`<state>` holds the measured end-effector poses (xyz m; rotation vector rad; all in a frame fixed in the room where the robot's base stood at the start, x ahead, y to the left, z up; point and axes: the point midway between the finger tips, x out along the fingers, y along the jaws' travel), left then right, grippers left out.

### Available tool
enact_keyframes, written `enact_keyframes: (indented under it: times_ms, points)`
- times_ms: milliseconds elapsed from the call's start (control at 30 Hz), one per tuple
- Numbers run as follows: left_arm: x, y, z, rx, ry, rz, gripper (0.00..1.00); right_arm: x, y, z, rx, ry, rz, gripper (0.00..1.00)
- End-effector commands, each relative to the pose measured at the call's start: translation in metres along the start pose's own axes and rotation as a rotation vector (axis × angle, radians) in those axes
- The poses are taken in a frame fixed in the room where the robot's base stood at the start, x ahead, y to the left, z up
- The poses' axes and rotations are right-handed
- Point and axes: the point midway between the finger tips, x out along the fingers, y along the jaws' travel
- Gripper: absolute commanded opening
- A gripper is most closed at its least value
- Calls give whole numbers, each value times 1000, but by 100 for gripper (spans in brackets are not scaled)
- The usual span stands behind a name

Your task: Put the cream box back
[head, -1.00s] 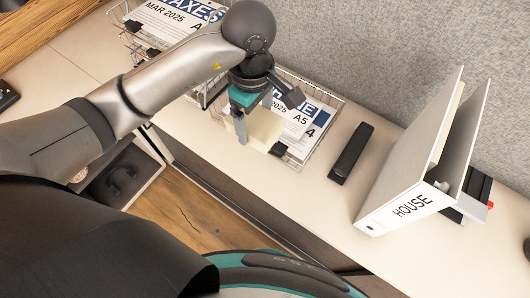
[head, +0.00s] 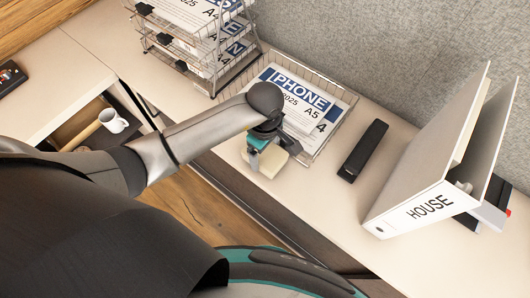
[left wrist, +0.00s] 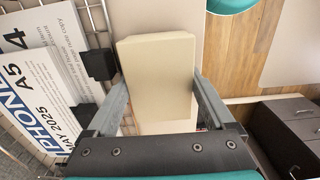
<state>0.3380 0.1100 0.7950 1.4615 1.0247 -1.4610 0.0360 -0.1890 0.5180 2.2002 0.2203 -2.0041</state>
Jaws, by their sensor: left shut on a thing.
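The cream box (head: 268,162) is a small pale block near the front edge of the desk, in front of the wire tray with the PHONE papers. In the left wrist view the box (left wrist: 158,75) sits between the two grey fingers. My left gripper (left wrist: 158,95) is shut on it, with a finger on each side. In the head view my left gripper (head: 266,147) comes down over the box from above and hides part of it. I cannot tell whether the box touches the desk. My right gripper is not in view.
A wire tray (head: 341,92) with PHONE papers is right behind the box. Stacked wire trays (head: 214,88) stand at the back left. A black bar-shaped object (head: 363,150) and a HOUSE binder (head: 428,209) are to the right. A white mug (head: 112,121) sits in an open drawer at left.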

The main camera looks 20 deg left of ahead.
Motion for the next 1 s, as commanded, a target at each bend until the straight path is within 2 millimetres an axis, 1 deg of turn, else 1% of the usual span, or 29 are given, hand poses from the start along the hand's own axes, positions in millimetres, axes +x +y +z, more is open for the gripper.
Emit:
enact_keyframes:
  times_ms: [33,267,433,467,533,567,867,933,1000]
  points:
    - [3,0,1,0,-2,1,17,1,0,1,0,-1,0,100]
    - [3,1,0,1,-1,2,17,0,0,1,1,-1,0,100]
    - [8,1,0,1,1,2,17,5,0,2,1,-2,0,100]
    - [7,0,0,1,1,1,91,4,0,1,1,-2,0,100]
    - [6,0,0,1,0,1,98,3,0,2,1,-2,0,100]
    - [6,0,0,0,0,1,100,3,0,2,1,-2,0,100]
    - [3,0,0,0,-1,0,100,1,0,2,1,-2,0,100]
    - [-3,1,0,1,-1,3,100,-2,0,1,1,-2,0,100]
    - [-16,2,-1,2,1,5,100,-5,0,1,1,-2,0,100]
